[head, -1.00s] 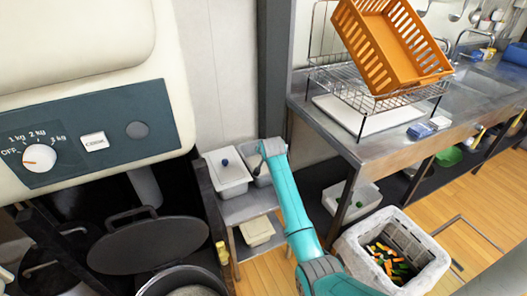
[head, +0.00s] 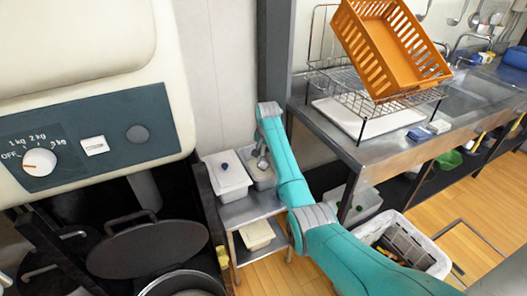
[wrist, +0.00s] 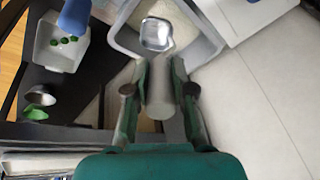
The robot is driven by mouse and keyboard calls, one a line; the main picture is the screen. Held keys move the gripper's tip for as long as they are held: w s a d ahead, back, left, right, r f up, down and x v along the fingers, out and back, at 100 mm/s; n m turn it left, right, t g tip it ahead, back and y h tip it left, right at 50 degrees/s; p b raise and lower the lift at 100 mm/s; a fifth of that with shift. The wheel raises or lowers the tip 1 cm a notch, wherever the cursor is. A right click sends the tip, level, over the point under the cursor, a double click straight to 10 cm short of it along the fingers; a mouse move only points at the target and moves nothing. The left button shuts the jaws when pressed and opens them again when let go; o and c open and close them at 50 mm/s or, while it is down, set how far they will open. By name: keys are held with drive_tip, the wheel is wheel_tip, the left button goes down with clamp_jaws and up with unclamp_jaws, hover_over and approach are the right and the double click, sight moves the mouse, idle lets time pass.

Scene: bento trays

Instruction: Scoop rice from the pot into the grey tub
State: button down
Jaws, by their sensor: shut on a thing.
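My gripper (wrist: 158,92) is shut on the pale grey handle (wrist: 160,105) of a scoop in the wrist view. The scoop's square metal bowl (wrist: 157,34) is over the grey tub (wrist: 197,52), and I cannot tell if it touches what lies below. A pale cream layer that looks like rice shows in the tub around the bowl. In the head view the grey tub (head: 268,182) stands on a small metal shelf, with the scoop (head: 262,163) at it. The dark pot (head: 185,276) is cut off at the bottom edge; its contents are barely visible.
A white lidded tub (head: 230,181) stands left of the grey tub. A cream box (head: 256,235) is on the lower shelf. The metal counter (head: 375,148) with a dish rack and orange crate (head: 397,55) is to the right. A white bin (head: 438,262) stands on the floor.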

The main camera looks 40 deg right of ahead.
drive_tip(key=shift+r+g+y, duration=0.3)
drive_tip(key=shift+g+y, duration=0.1)
drive_tip(key=shift+g, duration=0.3)
drive_tip(key=shift+r+g+y, duration=0.25)
drive_tip(key=shift+g+y, duration=0.15)
drive_tip(key=shift+g, duration=0.3)
